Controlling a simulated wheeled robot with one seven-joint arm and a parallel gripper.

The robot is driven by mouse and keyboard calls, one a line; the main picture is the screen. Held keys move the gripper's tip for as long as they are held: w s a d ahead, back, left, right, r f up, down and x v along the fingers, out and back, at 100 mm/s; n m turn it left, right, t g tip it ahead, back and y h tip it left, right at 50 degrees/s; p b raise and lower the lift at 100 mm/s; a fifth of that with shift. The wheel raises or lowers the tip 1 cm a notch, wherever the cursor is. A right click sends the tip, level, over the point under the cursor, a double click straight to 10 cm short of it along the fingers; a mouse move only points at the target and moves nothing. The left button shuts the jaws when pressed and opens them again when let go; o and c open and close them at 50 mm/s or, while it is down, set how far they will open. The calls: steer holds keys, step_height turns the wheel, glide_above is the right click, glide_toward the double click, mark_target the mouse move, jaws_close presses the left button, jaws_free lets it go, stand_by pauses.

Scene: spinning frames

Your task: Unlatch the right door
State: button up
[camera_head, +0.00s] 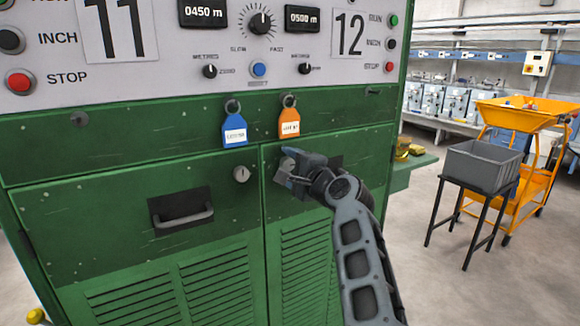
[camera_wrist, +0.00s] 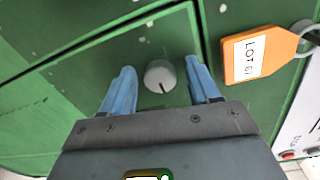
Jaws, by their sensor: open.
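The green machine's right door (camera_head: 300,255) is closed, beside the left door (camera_head: 150,240). The right door's round grey latch knob (camera_wrist: 160,76), with a dark slot, shows in the wrist view near the door's corner. My gripper (camera_wrist: 159,68) is open, with one blue finger on each side of the knob and a gap on both sides. In the head view my gripper (camera_head: 287,168) is at the upper left of the right door and covers most of the latch area. My arm hides most of the right door's handle recess.
A blue tag (camera_head: 235,130) and an orange tag (camera_head: 289,123) hang just above the doors; the orange tag (camera_wrist: 250,55) is close to my right finger in the wrist view. The left door has its own knob (camera_head: 241,174) and handle (camera_head: 183,215). A grey bin (camera_head: 482,168) stands right.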

steer(key=v, duration=0.7)
steer(key=shift+s+d+b, duration=0.25)
steer(key=shift+s+b, duration=0.05)
steer(key=shift+b, duration=0.05)
steer(key=shift+f, duration=0.1)
steer(key=s+d+f+n+h, duration=0.2)
steer(key=s+d+f+h, duration=0.1)
steer(key=s+d+f, duration=0.7)
steer(key=s+d+f+n+h, duration=0.25)
steer(key=s+d+f, duration=0.35)
steer(key=s+f, duration=0.45)
steer(key=s+d+f+n+h, duration=0.1)
steer(key=s+d+f, duration=0.2)
steer(key=s, duration=0.5)
steer(key=s+d+f+n+h, duration=0.2)
steer(key=s+d, duration=0.1)
steer(key=s, duration=0.5)
steer(key=s+r+n, duration=0.2)
steer(key=s+r, duration=0.3)
steer(key=s, duration=0.7)
steer(key=s+r+n+h, duration=0.1)
steer(key=s+r+n, duration=0.2)
steer(key=s, duration=0.8)
step_height(320, 180, up, 2)
steer(key=shift+s+a+r+n, duration=0.1)
steer(key=shift+s+a+n, duration=0.15)
steer(key=shift+s+n, duration=0.15)
steer(key=shift+c, duration=0.3)
